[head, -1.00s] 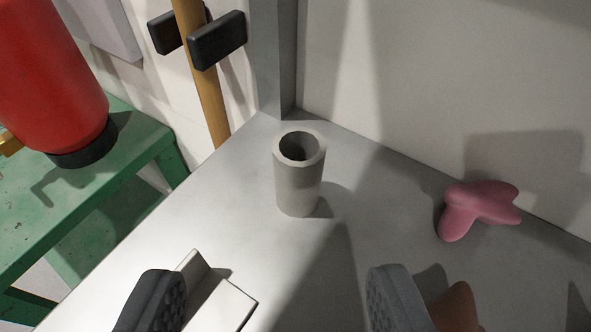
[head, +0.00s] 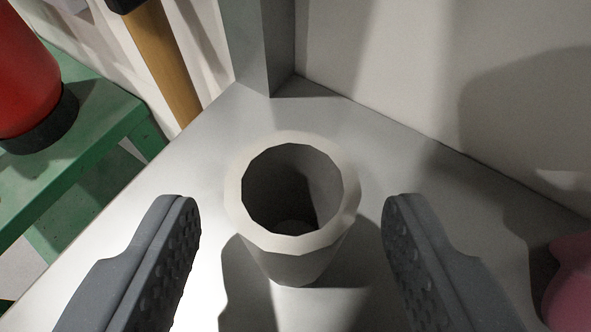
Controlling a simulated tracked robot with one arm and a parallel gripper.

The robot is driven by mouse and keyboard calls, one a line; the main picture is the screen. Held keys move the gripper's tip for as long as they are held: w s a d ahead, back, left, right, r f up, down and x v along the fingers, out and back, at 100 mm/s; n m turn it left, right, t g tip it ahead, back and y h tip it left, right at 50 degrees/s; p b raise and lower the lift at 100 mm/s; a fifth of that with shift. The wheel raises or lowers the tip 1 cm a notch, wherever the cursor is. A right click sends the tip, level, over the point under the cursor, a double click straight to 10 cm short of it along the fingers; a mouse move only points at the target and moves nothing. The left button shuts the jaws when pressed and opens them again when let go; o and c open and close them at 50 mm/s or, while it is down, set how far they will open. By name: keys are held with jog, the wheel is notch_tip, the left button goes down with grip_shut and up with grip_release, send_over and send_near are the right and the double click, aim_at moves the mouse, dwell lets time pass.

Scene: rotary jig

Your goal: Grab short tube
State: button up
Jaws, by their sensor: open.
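The short tube (head: 298,262) is light grey, hollow and open at the top. It stands upright on a pale grey table top near the corner, in the middle of the head view. My gripper (head: 291,225) is open, with one dark grey, studded finger on each side of the tube. A gap shows between each finger and the tube, and nothing is held. The tube's far lower side is hidden by its rim.
A pink rounded object (head: 572,290) is cut off at the right edge. A grey post (head: 262,45) and a pale wall (head: 420,70) stand behind the tube. At the left are a green bench (head: 100,125), a red cylinder (head: 25,75) and a wooden pole (head: 160,60).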

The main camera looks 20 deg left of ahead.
jog(key=shift+x, duration=1.3)
jog(key=shift+d, duration=0.1)
jog(key=c, duration=1)
jog(key=shift+c, duration=0.2)
jog(key=shift+r, duration=0.2)
